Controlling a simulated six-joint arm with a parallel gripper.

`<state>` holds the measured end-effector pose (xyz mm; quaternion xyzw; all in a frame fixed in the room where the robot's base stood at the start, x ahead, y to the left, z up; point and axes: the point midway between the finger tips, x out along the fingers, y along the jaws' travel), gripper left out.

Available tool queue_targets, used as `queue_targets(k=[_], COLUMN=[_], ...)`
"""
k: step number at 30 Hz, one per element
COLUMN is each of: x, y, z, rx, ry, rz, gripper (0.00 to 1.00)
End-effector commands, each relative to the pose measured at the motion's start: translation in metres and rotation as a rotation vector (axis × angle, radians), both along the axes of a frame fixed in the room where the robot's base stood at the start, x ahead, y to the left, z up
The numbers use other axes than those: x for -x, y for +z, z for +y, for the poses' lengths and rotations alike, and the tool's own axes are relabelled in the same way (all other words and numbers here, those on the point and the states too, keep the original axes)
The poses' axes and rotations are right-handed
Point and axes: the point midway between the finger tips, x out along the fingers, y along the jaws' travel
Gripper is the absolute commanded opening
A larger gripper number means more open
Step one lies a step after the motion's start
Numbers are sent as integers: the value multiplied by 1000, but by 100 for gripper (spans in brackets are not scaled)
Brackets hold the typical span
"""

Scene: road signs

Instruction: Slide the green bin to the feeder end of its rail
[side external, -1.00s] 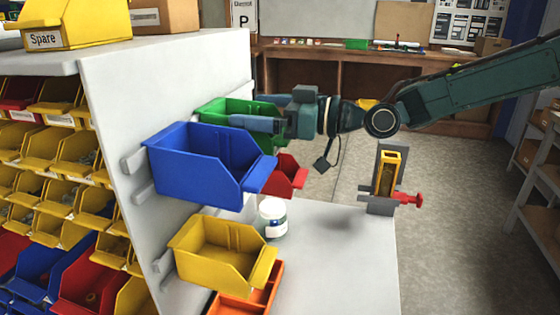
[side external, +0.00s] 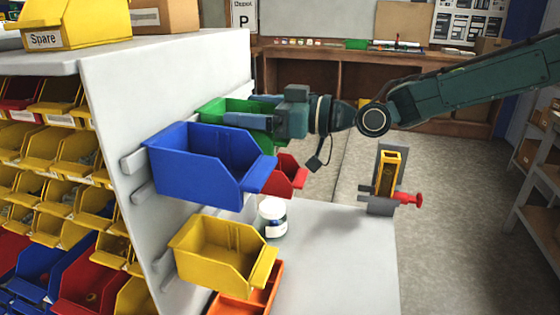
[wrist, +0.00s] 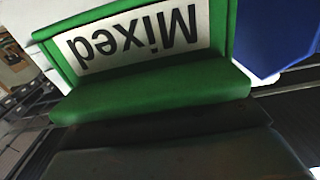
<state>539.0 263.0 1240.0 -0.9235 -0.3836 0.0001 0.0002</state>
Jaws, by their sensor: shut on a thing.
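The green bin (side external: 218,107) hangs on the upper rail of the white panel, behind the blue bin in the side view. My gripper (side external: 258,121) reaches in from the right and is shut on the green bin's front edge. In the wrist view the green bin's front lip (wrist: 150,92) fills the middle, with a label reading "Mixed" upside down above it. The blue bin hides part of the green bin and the rail behind it. The feeder, a grey stand with a yellow chute (side external: 388,172) and a red knob, stands at the right of the white table.
The blue bin (side external: 200,160) hangs close in front of the green one and shows at right in the wrist view (wrist: 275,35). A red bin (side external: 288,176), a yellow bin (side external: 215,252), an orange tray (side external: 262,292) and a white jar (side external: 272,217) sit lower.

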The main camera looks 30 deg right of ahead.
Motion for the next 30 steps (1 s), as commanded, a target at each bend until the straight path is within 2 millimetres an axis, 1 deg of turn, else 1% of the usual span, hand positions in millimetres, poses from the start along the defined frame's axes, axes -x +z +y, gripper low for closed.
queue_targets(k=[11, 30], x=[-15, -52], y=[-1, -1], z=[-16, -56], rx=[1, 2], ry=[-7, -9], rz=[1, 1], gripper=[62, 62])
